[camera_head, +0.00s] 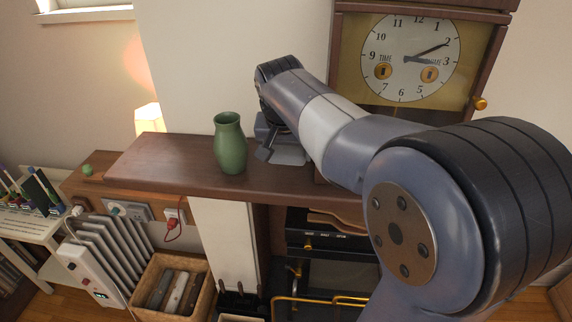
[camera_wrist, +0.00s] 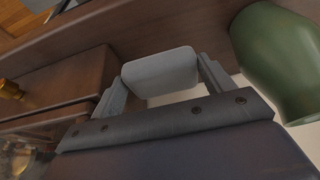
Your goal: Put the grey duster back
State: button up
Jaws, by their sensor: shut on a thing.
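The grey duster (camera_wrist: 160,72) is a pale grey block with rounded edges, held crosswise between the two fingers of my gripper (camera_wrist: 162,82) in the wrist view. In the head view my gripper (camera_head: 270,145) is over the brown mantel shelf (camera_head: 150,160), between the green vase and the clock. My arm and gripper hide most of the duster there. In the wrist view the shelf (camera_wrist: 190,30) lies close by the duster; whether they touch I cannot tell.
The green vase (camera_head: 230,143) stands left of my gripper and close on the right in the wrist view (camera_wrist: 275,60). A wooden wall clock (camera_head: 410,58) is to the right.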

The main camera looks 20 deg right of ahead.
aim_at(286, 164)
jog(key=shift+f, duration=2.25)
jog(key=o, duration=0.7)
jog(key=shift+f, duration=0.1)
jog(key=shift+r+p, duration=0.2)
jog(key=shift+p, duration=0.1)
jog(key=b+v, duration=0.1)
jog(key=v, duration=1.1)
jog(key=shift+s, duration=0.1)
jog(key=shift+f, duration=0.1)
